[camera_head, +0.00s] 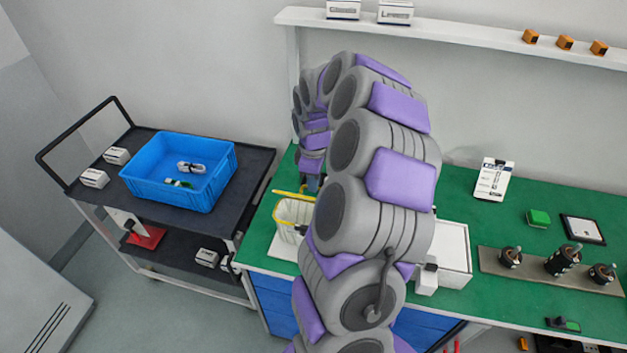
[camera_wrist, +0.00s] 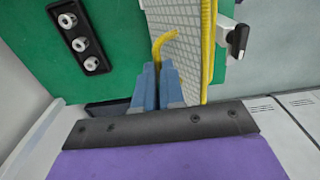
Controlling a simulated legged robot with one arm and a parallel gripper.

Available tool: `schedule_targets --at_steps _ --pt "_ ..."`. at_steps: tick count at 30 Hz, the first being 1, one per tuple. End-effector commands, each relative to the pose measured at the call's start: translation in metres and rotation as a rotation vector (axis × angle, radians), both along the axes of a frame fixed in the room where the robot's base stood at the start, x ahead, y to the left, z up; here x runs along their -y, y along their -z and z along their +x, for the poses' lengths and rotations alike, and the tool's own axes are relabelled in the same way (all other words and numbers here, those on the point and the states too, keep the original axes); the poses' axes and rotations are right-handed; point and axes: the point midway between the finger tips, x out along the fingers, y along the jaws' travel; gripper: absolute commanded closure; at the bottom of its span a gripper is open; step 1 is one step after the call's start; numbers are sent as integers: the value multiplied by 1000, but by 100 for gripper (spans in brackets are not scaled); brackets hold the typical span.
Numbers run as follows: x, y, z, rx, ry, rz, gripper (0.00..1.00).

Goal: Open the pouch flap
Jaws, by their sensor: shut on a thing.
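The pouch (camera_head: 290,212) is pale with yellow trim and stands on the green bench, left of my arm in the head view. A yellow strip (camera_head: 288,193) shows at its top. In the wrist view its gridded pale panel (camera_wrist: 188,50) has a yellow edge (camera_wrist: 209,50). My gripper (camera_wrist: 158,68) has blue fingers, shut on a curved yellow tab (camera_wrist: 163,41) beside the panel. In the head view my gripper (camera_head: 312,184) is at the pouch's top, partly hidden by my arm. How far the flap is lifted, I cannot tell.
A white box (camera_head: 455,247) stands right of my arm on the bench (camera_head: 455,190). Encoders on a rail (camera_head: 545,272) stand further right. A black cart (camera_head: 255,160) with a blue bin (camera_head: 165,195) is at the left. A black strip with white rings (camera_wrist: 90,63) lies near my gripper.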

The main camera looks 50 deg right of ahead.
Motion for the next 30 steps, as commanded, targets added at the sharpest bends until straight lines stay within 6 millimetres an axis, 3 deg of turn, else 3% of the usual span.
schedule_targets --at_steps 14,30 --pt "1 -1 1 -10 1 20 100" --pt "20 -1 11 -109 2 207 100"
